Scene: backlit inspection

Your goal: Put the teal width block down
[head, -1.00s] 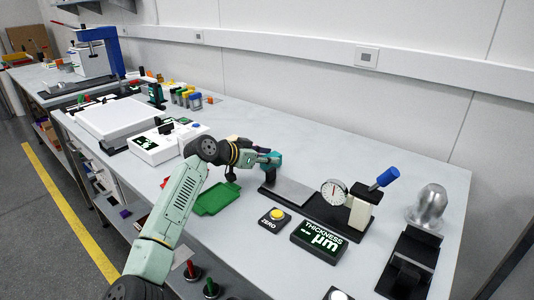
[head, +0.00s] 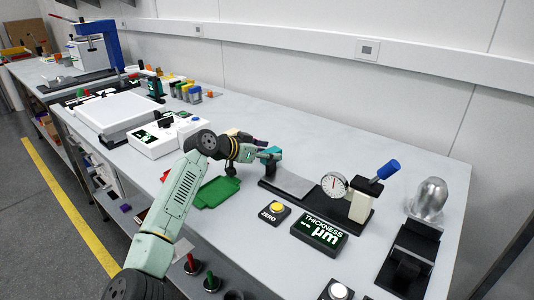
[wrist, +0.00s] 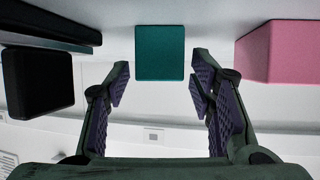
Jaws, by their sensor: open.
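The teal width block (wrist: 160,52) shows square-on in the wrist view, just beyond and between the fingertips of my gripper (wrist: 160,82). The gripper is open, with a clear gap on each side of the block. In the head view the teal block (head: 273,151) is a small patch at the end of my gripper (head: 266,154), left of the thickness gauge. The arm hides part of it there. The wrist view seems to show it against a pale surface; I cannot tell exactly what it rests on.
A pink block (wrist: 278,50) is right of the teal one in the wrist view; a black object (wrist: 38,82) is left. In the head view stand the dial gauge (head: 333,184), the thickness display (head: 319,234) and a green tray (head: 216,191).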

